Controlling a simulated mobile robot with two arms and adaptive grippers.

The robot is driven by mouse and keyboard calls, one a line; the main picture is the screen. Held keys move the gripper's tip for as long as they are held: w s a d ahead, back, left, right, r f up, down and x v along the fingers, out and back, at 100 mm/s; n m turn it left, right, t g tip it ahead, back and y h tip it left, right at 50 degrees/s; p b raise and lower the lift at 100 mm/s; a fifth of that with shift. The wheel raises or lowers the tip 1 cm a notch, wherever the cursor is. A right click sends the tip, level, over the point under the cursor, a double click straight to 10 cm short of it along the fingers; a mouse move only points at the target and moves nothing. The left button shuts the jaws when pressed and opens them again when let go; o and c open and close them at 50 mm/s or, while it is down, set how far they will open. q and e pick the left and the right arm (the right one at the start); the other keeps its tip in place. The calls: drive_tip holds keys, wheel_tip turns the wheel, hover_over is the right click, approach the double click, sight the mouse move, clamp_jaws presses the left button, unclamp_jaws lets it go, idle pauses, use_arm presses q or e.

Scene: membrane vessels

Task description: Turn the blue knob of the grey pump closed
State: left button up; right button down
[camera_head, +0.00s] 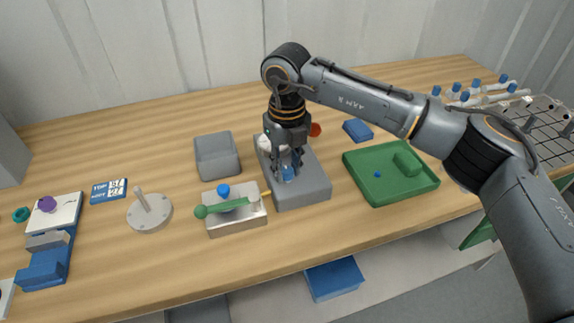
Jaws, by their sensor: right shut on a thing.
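The grey pump (303,194) is a block-shaped body standing on the wooden table near the middle of the head view. Its blue knob (288,174) shows as a small blue patch on top, mostly hidden by my gripper. My right gripper (288,168) points straight down over the pump from above, with its fingers around the blue knob and shut on it. The knob's turn angle cannot be made out. A white round part (264,142) and a red-orange round part (315,130) show beside the gripper at the pump's far end. My left gripper is not in view.
Left of the pump stand a metal block with a green-handled lever (228,206), a grey open bin (217,157) and a round base with a post (149,212). A green tray (405,190) lies to the right. Bare table lies along the front edge.

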sight(287, 170)
drive_tip(key=c, duration=1.1)
unclamp_jaws()
drive_tip(key=shift+o, duration=0.2)
wheel_tip(287, 170, up, 12)
